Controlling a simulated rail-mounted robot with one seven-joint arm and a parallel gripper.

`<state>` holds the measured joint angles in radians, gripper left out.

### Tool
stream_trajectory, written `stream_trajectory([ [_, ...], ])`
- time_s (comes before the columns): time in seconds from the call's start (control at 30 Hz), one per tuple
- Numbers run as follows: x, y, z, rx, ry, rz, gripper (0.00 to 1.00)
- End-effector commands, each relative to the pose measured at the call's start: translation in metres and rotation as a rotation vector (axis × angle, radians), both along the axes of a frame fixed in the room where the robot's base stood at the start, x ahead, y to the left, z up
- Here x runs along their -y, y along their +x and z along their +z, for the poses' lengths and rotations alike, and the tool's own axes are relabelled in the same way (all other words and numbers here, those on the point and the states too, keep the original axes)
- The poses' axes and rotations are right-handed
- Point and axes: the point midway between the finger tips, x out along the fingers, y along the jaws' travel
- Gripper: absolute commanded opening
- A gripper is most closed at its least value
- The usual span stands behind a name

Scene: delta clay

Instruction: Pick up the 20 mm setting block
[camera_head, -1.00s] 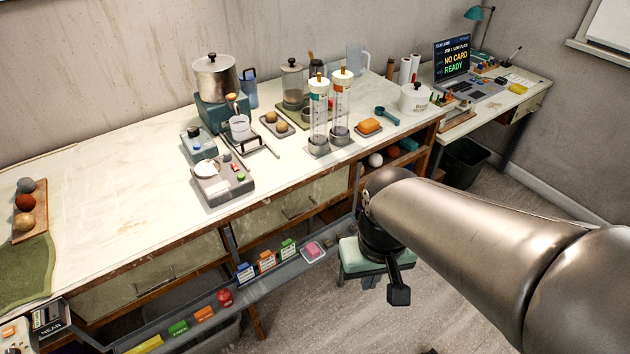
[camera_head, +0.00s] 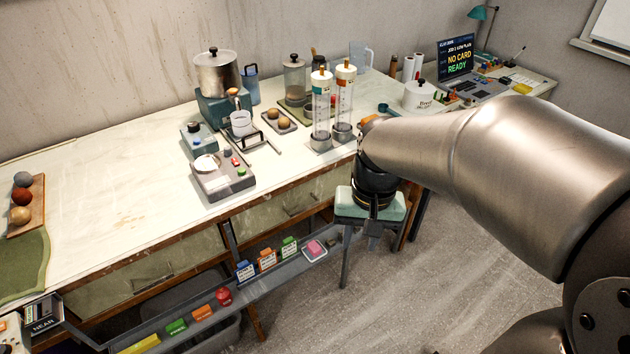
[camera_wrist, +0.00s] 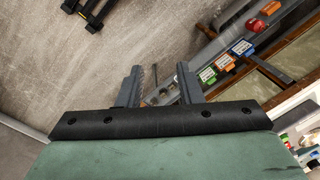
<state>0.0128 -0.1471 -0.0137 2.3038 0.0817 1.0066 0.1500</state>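The small blocks with white labels stand in the grey trough: blue (camera_head: 245,271), orange (camera_head: 267,260) and green (camera_head: 288,247). Their print is too small to read, so I cannot tell which thing is the 20 mm setting block. The same blocks show in the wrist view: green (camera_wrist: 207,76), orange (camera_wrist: 223,61) and blue (camera_wrist: 241,47). My gripper (camera_wrist: 158,84) is open with nothing held between its two dark fingers. In the head view, its teal body hangs to the right of the trough's far end. The trough's end shows beyond the fingers.
The trough (camera_head: 262,286) runs along the bench front and also holds a pink item in a dish (camera_head: 314,249), a red item (camera_head: 224,296), and orange (camera_head: 202,313), green (camera_head: 176,327) and yellow (camera_head: 140,344) blocks. Glass cylinders and equipment crowd the bench (camera_head: 110,200) above. Floor to the right is clear.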

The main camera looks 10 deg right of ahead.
Motion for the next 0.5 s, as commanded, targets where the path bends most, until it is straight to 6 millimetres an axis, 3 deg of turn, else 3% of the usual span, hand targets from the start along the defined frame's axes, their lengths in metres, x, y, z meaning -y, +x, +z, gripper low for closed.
stream_trajectory([
  [0.03, 0.002, 0.032, -0.025, -0.032, 0.020, -0.076, 0.33],
  [0.17, 0.008, 0.104, -0.061, -0.103, 0.069, -0.281, 0.33],
  [0.3, 0.018, 0.178, -0.116, -0.184, 0.114, -0.490, 0.33],
  [0.4, 0.026, 0.222, -0.161, -0.240, 0.137, -0.624, 0.33],
  [0.5, 0.033, 0.254, -0.200, -0.286, 0.155, -0.729, 0.33],
])
